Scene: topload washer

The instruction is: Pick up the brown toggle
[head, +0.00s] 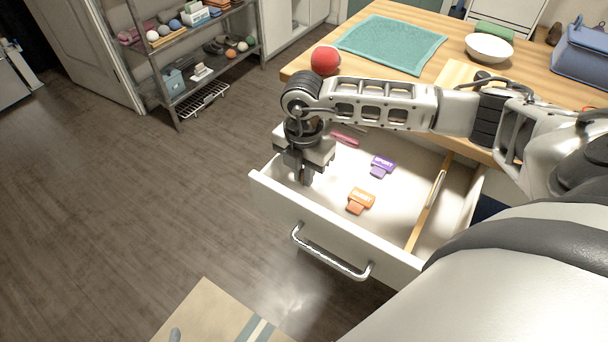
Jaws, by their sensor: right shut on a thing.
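My right gripper (305,178) points down inside the open white drawer (335,222), near its left end. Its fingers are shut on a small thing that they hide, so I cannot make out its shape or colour. I see no brown toggle clearly anywhere in the head view. An orange labelled piece (361,200) and a purple labelled piece (382,166) lie on the drawer floor to the right of the gripper. A pink stick-like piece (345,139) lies farther back. My left gripper is out of view.
The drawer has a metal handle (330,255) and a wooden divider (427,210) at right. On the wooden counter above are a red ball (325,60), a teal cloth (391,43) and a white bowl (489,48). The floor at left is clear up to a shelf rack (190,70).

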